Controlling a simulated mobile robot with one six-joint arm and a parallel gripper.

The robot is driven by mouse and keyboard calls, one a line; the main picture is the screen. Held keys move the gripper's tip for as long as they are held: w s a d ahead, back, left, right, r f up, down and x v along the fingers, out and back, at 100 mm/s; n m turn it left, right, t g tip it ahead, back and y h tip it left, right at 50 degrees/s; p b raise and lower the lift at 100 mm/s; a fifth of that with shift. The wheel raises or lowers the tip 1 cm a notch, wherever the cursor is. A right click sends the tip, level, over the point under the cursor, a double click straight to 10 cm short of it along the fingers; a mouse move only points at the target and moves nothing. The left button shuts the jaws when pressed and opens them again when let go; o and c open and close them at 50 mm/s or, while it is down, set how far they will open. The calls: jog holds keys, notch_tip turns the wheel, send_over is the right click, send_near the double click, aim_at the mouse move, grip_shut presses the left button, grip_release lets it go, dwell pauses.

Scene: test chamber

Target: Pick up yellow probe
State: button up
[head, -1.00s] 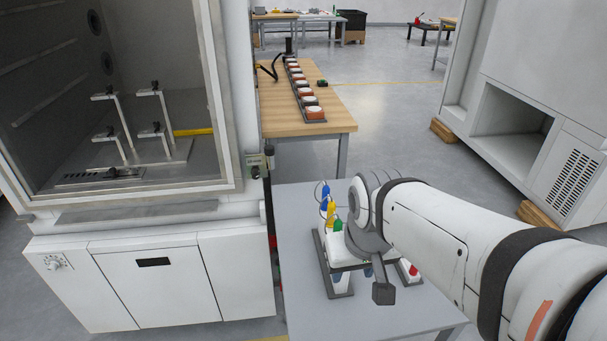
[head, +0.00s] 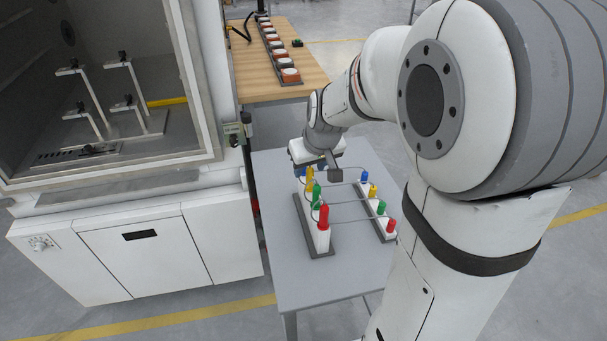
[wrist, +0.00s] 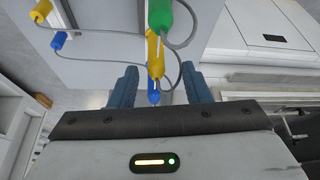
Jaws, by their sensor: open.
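A yellow probe (head: 309,181) stands in the left rack (head: 313,232) on the grey table, between a blue probe (head: 299,172) and a green probe (head: 316,196). A second yellow probe (head: 373,191) stands in the right rack. My gripper (wrist: 159,73) is open above the far end of the left rack. In the wrist view, the near yellow probe (wrist: 154,50) lines up with the gap between the fingers, and the blue probe (wrist: 153,92) shows between them. No contact is visible.
A red probe (head: 323,218) stands at the near end of the left rack. Thin cables loop between the two racks. The open chamber (head: 90,75) is at the left. A wooden table (head: 290,62) with a row of round pieces is behind. The grey table's front is bare.

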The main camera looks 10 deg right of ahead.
aim_at(309, 188)
jog(key=shift+d+x, duration=0.1)
jog(key=shift+x, duration=0.9)
jog(key=shift+d+x, duration=0.15)
jog(key=shift+x, duration=0.8)
jog(key=shift+s+f, duration=0.1)
jog(key=shift+s, duration=0.05)
jog(key=shift+c, duration=0.2)
grip_shut()
